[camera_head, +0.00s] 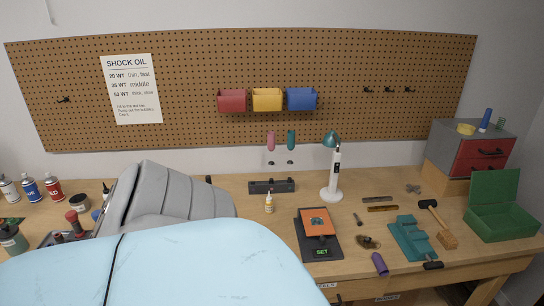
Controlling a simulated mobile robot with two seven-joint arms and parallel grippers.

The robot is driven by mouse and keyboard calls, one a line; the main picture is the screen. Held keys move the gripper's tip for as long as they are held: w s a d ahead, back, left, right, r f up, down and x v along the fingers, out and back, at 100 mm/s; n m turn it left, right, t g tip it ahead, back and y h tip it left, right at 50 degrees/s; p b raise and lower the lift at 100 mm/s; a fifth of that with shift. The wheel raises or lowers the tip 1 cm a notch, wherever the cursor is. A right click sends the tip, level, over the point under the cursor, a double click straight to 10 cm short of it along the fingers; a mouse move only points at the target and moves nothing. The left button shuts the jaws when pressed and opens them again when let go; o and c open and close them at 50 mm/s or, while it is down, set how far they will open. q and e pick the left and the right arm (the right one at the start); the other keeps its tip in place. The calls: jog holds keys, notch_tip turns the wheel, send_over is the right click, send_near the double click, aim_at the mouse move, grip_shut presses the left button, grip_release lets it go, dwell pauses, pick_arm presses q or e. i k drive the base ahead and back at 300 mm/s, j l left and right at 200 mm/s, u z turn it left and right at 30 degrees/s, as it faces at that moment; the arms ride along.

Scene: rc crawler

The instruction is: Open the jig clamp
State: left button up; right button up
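A teal fixture (410,240) lies on the right part of the bench and looks like the jig. A black handle-like piece (433,265) sits at its front edge by the bench edge. It may be the clamp lever; it is too small to tell whether the clamp is open or shut. A red-knobbed device (73,222) on the left is partly hidden, and I cannot tell what it is. Neither of my grippers shows in the head view.
A large pale blue shape and a grey ribbed part hide the front left of the bench (240,205). Near the fixture are a mallet (438,222), a purple cylinder (380,264), a scale (318,246) and a green open box (502,222).

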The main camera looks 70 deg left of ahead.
aim_at(328, 229)
jog(key=u, duration=2.05)
